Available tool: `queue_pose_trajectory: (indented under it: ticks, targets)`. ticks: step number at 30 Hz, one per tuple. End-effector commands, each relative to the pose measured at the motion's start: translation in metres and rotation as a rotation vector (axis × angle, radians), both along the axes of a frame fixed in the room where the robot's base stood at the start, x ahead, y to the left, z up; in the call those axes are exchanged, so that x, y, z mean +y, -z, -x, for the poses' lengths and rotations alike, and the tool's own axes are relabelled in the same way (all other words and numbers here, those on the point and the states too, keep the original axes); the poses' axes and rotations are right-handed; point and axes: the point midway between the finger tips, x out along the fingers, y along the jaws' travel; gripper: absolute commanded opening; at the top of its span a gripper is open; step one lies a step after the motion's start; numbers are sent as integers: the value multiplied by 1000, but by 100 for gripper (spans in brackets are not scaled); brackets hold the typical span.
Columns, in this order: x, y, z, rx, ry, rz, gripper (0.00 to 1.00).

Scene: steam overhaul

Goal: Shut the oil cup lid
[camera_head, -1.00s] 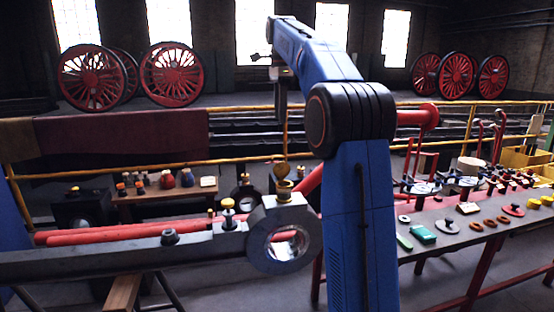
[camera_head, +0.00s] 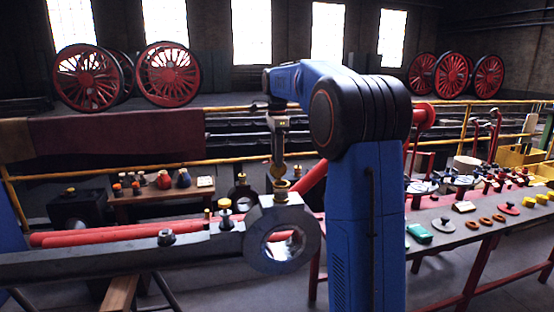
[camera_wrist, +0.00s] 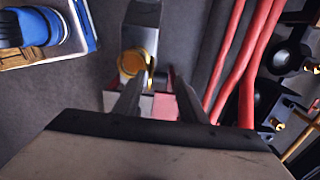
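The brass oil cup (camera_head: 281,190) stands on top of the round end of the grey rod (camera_head: 250,240). Its brass lid (camera_head: 278,170) stands raised above the cup, open. My gripper (camera_head: 278,152) points down just above the lid, close to it; I cannot tell whether they touch. In the wrist view, my gripper (camera_wrist: 158,100) has its two dark fingers apart with nothing clearly held between them. Brass of the oil cup and lid (camera_wrist: 132,63) shows beyond the left finger, and the two parts are hard to tell apart there.
Another brass-topped fitting (camera_head: 225,214) stands on the rod to the left. Red pipes (camera_head: 130,233) run behind the rod. A bench (camera_head: 470,232) with small parts is at the right. A yellow rail (camera_head: 110,172) runs behind.

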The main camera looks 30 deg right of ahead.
Motion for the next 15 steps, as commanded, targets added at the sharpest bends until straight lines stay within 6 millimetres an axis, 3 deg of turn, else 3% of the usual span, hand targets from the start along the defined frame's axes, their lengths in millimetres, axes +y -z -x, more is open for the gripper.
queue_pose_trajectory:
  ticks: [12, 13, 15]
  targets:
    - [0, 9, 0, 0, 0, 0, 38]
    - [0, 9, 0, 0, 0, 0, 35]
    - [0, 9, 0, 0, 0, 0, 18]
